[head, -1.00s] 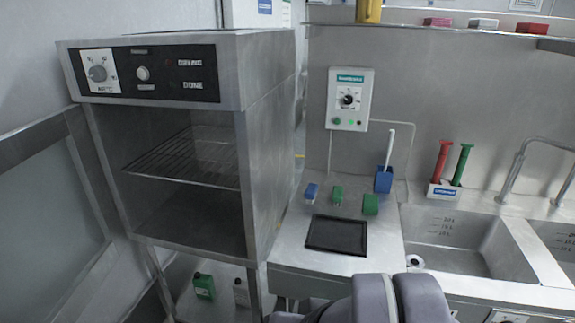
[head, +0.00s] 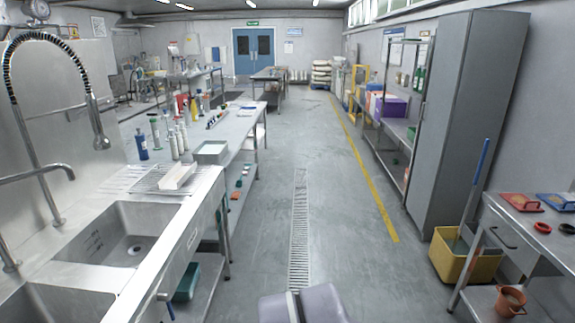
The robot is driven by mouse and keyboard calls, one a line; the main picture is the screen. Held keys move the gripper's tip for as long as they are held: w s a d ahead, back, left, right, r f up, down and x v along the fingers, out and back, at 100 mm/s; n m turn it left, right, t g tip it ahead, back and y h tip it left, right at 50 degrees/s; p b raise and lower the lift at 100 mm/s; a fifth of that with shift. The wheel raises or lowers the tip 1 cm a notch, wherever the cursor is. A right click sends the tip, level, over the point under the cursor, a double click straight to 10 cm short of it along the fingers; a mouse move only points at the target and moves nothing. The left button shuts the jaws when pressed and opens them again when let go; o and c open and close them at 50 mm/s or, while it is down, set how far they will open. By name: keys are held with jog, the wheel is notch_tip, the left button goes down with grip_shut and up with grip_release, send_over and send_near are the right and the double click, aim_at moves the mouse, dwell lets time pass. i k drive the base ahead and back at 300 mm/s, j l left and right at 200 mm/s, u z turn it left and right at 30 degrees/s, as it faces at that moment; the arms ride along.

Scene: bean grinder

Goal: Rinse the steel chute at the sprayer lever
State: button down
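The sprayer (head: 98,130) hangs from a coiled spring hose over the double sink at left. Its lever is too small to make out. A pale, angular, channel-like piece (head: 178,177) lies on the ridged drainboard (head: 130,178) beside the sink; it may be the steel chute, but I cannot tell for sure. My gripper is not in view; only a grey rounded part of my own body shows at the bottom middle.
The sink basin (head: 128,235) looks empty. A long steel bench (head: 232,128) with bottles and a shallow tray (head: 210,150) runs behind it. The aisle floor (head: 335,215) is clear. At right stand a yellow bucket (head: 455,262), a tall grey cabinet (head: 465,120) and a side table (head: 530,222).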

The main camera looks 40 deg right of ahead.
aim_at(109, 109)
jog(key=z, duration=0.35)
jog(key=i+u, duration=0.25)
jog(key=i, duration=0.65)
jog(key=i+l+u, duration=0.1)
jog(key=i+u, duration=0.15)
jog(key=i, duration=0.65)
jog(key=i+l+u, duration=0.15)
jog(key=l+u, duration=0.2)
jog(key=l, duration=0.75)
jog(key=l+u, duration=0.3)
jog(key=l, duration=0.8)
